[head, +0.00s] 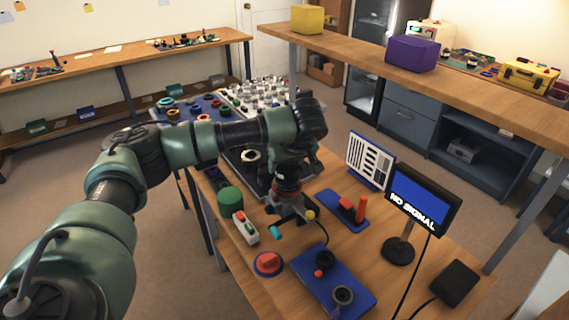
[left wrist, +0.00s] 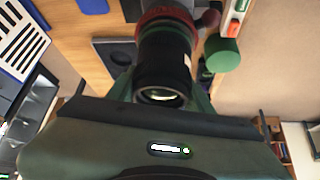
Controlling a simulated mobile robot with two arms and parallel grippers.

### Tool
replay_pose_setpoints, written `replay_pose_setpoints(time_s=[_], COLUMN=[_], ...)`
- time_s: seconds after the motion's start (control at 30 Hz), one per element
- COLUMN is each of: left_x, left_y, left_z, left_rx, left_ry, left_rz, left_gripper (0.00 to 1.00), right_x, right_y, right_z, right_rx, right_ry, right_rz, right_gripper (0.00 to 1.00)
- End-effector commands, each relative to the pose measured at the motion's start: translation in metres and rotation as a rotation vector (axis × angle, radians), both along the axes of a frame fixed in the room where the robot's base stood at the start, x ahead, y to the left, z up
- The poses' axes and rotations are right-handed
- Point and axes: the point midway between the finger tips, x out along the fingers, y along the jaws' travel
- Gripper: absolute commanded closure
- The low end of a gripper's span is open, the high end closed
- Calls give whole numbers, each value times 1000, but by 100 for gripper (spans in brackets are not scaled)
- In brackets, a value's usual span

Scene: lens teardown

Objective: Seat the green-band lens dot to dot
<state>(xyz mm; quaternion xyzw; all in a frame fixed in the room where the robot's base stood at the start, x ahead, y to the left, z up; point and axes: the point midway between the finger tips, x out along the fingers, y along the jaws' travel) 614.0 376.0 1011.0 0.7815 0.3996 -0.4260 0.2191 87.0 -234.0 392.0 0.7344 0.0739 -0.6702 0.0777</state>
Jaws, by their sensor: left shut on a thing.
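My left gripper (head: 291,212) is above the workbench, between the green cylinder and the red clamp stand. In the left wrist view a black lens barrel (left wrist: 165,70) with a shiny glass end stands between the dark green fingers, and the gripper is shut on it. A reddish ring shows at its far end. A blue tray (head: 307,282) lies at the front of the bench and holds a dark round ring (head: 343,295) and a small red-topped part (head: 323,262). My right gripper is out of view.
A green cylinder (head: 230,200), a switch box (head: 245,228) and a red button (head: 268,262) stand on the left. A red clamp stand (head: 352,208), striped chart (head: 370,160) and monitor (head: 424,198) stand on the right.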

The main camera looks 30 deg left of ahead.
Motion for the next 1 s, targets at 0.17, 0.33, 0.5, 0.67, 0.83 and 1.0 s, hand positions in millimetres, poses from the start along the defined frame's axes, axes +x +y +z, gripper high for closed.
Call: replay_pose_setpoints(time_s=[0.17,0.33,0.5,0.67,0.83,1.0], left_x=[0,0,0,0,0,-4], left_y=[0,0,0,0,0,-8], left_z=[-2,-2,-2,-2,-3,10], left_rx=[0,0,0,1,0,-2], left_ry=[-2,-2,-2,-1,2,-3], left_rz=[0,0,0,0,0,-2], left_gripper=[100,100,27,24,24,24], right_x=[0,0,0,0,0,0], right_y=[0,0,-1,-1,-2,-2], right_z=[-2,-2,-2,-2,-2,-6], right_rx=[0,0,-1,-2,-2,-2], right_ry=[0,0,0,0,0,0], right_rz=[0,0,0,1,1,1], right_gripper=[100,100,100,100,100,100])
